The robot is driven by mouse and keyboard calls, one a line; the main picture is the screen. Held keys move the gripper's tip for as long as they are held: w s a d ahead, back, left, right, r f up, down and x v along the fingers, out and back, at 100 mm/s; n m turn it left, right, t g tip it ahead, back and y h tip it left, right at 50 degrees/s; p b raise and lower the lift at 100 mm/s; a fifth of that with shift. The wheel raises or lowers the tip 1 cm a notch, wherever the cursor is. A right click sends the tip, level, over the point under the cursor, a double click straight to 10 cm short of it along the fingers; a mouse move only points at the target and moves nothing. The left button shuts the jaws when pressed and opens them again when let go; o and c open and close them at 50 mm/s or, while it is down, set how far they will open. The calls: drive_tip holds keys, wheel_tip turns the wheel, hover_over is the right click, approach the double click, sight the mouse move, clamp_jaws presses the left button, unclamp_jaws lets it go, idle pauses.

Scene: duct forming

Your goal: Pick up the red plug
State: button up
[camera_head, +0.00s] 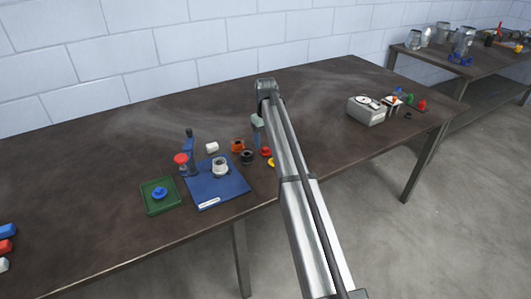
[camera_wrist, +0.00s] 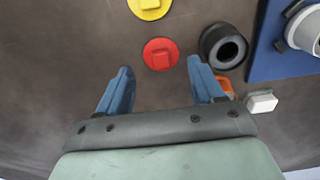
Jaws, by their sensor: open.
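The red plug (camera_wrist: 160,54) is a round red disc with a raised square knob. It lies on the dark table top, just past the fingertips in the wrist view. In the head view the red plug (camera_head: 266,152) shows small beside my arm, right of a black ring. My gripper (camera_wrist: 160,64) is open and empty, its two blue fingers spread wider than the plug, which lines up with the gap between them. The height of the fingers above the table is hard to tell. In the head view my gripper (camera_head: 257,130) hangs near the plug, partly hidden by my arm.
A yellow plug (camera_wrist: 150,6) and a black ring (camera_wrist: 223,46) lie close to the red plug. An orange part (camera_wrist: 226,86), a white block (camera_wrist: 262,101) and a blue board (camera_head: 226,191) are nearby. A green tray (camera_head: 146,206) stands left. A grey box (camera_head: 367,112) stands right.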

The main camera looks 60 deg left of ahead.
sight(265, 148)
drive_tip(key=shift+s+f, duration=0.1)
drive_tip(key=shift+f, duration=2.25)
drive_tip(key=shift+c, duration=0.5)
drive_tip(key=c, duration=0.8)
